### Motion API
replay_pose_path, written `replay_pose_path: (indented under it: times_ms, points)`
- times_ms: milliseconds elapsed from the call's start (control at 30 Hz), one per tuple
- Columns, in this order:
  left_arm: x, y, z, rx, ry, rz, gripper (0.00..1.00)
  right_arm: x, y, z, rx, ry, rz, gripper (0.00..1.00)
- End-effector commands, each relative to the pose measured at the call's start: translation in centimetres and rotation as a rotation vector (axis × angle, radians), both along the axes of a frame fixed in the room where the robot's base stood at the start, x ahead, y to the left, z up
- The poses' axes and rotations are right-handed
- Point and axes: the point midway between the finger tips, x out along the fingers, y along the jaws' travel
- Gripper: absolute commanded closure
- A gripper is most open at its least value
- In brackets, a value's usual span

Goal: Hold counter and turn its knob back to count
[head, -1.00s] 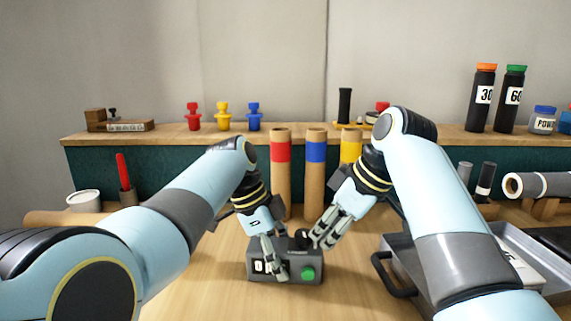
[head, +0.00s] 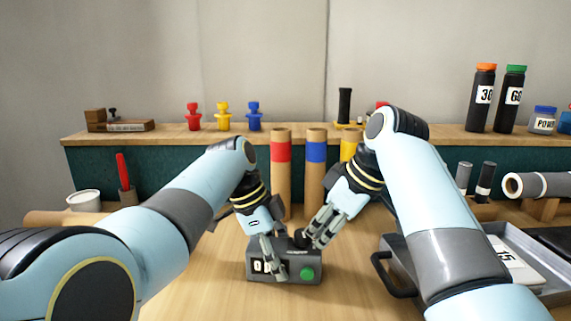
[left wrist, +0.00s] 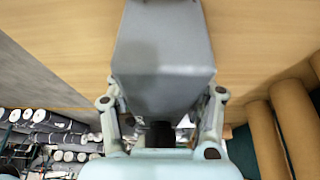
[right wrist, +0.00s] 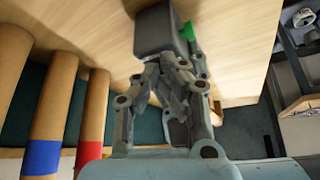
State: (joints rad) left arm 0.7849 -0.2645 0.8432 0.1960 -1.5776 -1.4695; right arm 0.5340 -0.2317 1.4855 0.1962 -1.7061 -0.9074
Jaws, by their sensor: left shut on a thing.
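The counter (head: 313,262) is a grey box standing on the table, with a white-on-black number display (head: 260,267) on its front and a green button (head: 307,273). A 0 shows; my fingers partly cover the other digits. My left gripper (head: 277,257) is shut on the counter from above, one finger down its front; the left wrist view shows the box (left wrist: 163,60) between the fingers. A dark knob (head: 302,238) is at the top right of the box, mostly hidden. My right gripper (head: 318,239) is at it; its fingertips look close together, the grip unclear.
A grey metal tray (head: 400,280) with a black handle stands close on the right. Cardboard tubes with red (head: 281,152), blue (head: 316,152) and yellow bands stand behind the counter, before a shelf (head: 180,137). The table in front is clear.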

Motion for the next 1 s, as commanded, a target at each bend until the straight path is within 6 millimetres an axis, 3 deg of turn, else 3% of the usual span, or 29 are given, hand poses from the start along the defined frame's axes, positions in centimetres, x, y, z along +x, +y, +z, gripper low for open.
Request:
replay_pose_path:
  times_ms: [533,1000]
  points:
    - [-0.21,-0.59,0.06,-0.011,0.003,-0.005,0.93,-0.56,0.75,-0.05,0.012,0.003,0.006,1.00]
    - [-0.16,-0.47,0.05,-0.009,0.002,-0.004,0.93,-0.93,-0.02,0.59,0.011,0.003,0.006,1.00]
